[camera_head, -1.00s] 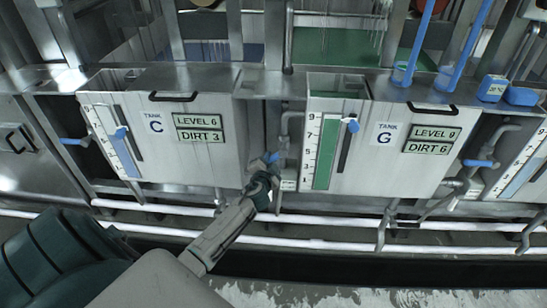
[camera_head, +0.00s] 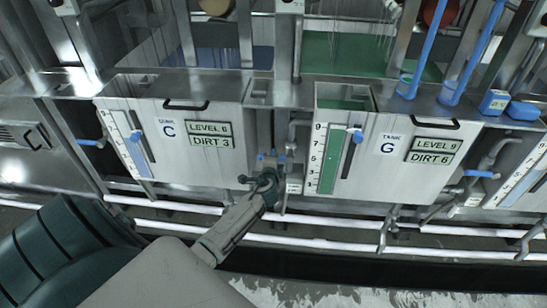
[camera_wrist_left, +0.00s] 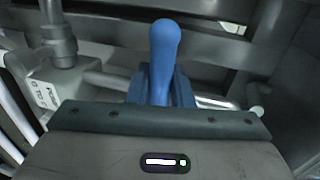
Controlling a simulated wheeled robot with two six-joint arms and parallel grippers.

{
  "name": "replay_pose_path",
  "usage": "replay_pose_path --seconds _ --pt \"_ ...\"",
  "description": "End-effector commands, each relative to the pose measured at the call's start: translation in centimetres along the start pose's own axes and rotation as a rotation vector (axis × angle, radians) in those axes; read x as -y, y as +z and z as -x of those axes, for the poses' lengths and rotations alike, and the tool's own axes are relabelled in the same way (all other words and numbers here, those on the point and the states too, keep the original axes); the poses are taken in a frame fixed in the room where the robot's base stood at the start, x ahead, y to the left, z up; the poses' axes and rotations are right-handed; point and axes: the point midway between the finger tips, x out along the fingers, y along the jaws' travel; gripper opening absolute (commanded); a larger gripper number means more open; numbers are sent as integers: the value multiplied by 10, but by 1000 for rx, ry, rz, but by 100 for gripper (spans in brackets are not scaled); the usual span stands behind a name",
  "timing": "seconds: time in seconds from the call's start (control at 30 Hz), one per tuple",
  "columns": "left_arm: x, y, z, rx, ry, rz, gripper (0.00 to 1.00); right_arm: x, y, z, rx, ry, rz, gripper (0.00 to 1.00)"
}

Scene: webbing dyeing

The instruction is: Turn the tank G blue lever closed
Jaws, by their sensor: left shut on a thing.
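Tank G (camera_head: 372,175) is a white-fronted tank with a green gauge and signs reading LEVEL 9 and DIRT 6. My left gripper (camera_head: 264,184) is low in the gap between tank C and tank G, beside the pipes there. In the left wrist view, a blue lever (camera_wrist_left: 164,50) with a rounded end stands up between the fingers (camera_wrist_left: 160,88), which are shut on it. In the head view the fingers largely hide this lever; only small bits of blue show near them. My right gripper is not in view.
Tank C (camera_head: 180,150) stands to the left. Another blue lever (camera_head: 480,173) is right of tank G. White horizontal pipes (camera_head: 330,230) run below the tanks. Blue poles (camera_head: 415,50) and blue boxes (camera_head: 495,102) are on the upper ledge.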

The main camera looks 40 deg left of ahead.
Motion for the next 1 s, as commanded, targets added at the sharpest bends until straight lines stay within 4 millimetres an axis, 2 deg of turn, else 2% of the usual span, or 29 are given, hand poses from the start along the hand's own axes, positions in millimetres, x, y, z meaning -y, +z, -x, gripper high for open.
replay_pose_path --seconds 0.6,0.63,0.7,1.0 --pt "2 0 0 9 0 -43 0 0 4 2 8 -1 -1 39" --pt "2 0 0 9 0 -43 24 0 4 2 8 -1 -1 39" --pt "2 0 0 9 0 -43 37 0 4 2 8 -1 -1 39" --pt "2 0 1 8 0 -41 39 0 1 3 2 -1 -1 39"
